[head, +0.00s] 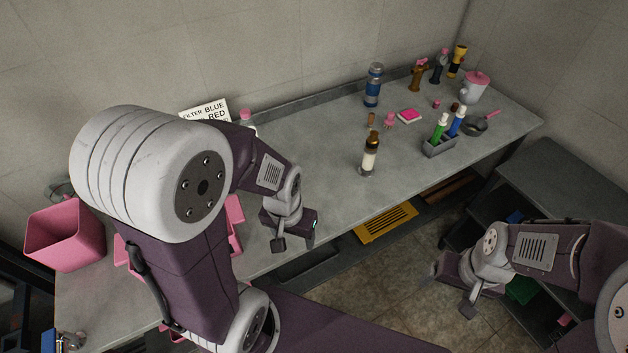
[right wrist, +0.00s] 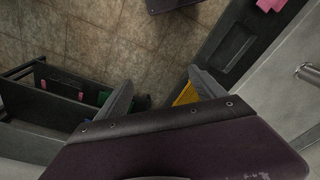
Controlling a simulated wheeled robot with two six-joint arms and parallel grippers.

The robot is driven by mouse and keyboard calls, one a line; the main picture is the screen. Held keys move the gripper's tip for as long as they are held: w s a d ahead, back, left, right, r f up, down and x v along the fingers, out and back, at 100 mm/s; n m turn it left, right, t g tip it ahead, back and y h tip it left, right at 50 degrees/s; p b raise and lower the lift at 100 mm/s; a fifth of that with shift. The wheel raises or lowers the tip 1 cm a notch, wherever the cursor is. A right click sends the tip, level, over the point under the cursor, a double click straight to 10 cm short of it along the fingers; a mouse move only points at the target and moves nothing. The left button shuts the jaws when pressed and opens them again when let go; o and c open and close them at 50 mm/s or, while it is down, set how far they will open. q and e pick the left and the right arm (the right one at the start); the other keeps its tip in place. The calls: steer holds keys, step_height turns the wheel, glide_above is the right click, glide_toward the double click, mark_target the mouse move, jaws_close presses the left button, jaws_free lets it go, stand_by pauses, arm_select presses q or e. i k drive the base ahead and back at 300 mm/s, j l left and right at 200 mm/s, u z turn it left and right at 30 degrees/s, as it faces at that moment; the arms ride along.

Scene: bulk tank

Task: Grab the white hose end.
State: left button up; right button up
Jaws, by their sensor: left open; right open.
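I cannot make out a white hose end in either view. My left gripper (head: 294,241) is open and empty, above the front edge of the grey counter (head: 330,160). My right gripper (head: 447,294) is open and empty, above the tiled floor in front of the dark shelf unit. Its two fingers also show in the right wrist view (right wrist: 158,92), apart with only floor between them. My left arm hides part of the counter's left side.
A pink bin (head: 64,238) stands at the counter's left end. A dark shelf unit (head: 565,185) stands right.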

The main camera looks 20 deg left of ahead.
mark_target(366, 170)
steer(key=i+l+u, duration=0.1)
steer(key=l+u, duration=0.15)
steer(key=u, duration=0.15)
steer(key=l+u, duration=0.3)
steer(key=u, duration=0.15)
steer(key=i+l+u, duration=0.1)
steer(key=l+u, duration=0.5)
steer(key=u, duration=0.25)
steer(key=k+l+u, duration=0.1)
steer(key=l+u, duration=0.3)
steer(key=j, duration=0.1)
